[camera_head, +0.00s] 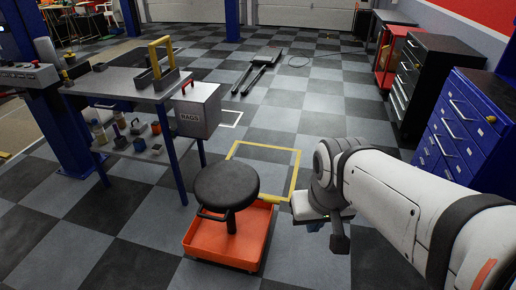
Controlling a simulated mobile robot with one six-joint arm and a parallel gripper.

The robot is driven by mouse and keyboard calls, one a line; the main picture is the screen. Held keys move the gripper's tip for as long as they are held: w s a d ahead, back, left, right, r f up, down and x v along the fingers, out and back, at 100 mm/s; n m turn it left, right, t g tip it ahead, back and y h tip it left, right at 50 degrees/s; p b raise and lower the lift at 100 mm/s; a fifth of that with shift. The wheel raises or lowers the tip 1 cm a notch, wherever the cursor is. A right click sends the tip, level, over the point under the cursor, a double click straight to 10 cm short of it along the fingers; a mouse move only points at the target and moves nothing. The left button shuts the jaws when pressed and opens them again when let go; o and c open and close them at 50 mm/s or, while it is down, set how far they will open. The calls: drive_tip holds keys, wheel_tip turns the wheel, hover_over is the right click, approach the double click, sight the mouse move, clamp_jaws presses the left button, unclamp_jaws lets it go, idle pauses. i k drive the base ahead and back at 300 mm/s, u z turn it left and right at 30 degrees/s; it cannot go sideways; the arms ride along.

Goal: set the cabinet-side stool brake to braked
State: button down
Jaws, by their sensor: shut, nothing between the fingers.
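The stool has a round black seat (226,186) on a short dark post above an orange tray base (205,245). A dark loop handle sticks out below the seat at the left. A small yellow lever-like part (272,199) shows at the base's back right corner, on the side towards the cabinets; it may be the brake, and its setting is too small to tell. My gripper (340,245) is right of the stool, apart from it, pointing down over the floor. It is shut and empty; its fingertips show only as a small dark shape.
A yellow outline (297,165) marks the floor behind the stool. A workbench (125,82) with a grey RAGS box (198,110) stands at left. A blue drawer cabinet (462,125) and a black one (425,75) stand at right. A dark long-legged object (265,70) lies on the floor behind.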

sight(276, 202)
drive_tip(key=i, duration=0.9)
drive_tip(key=z, duration=0.05)
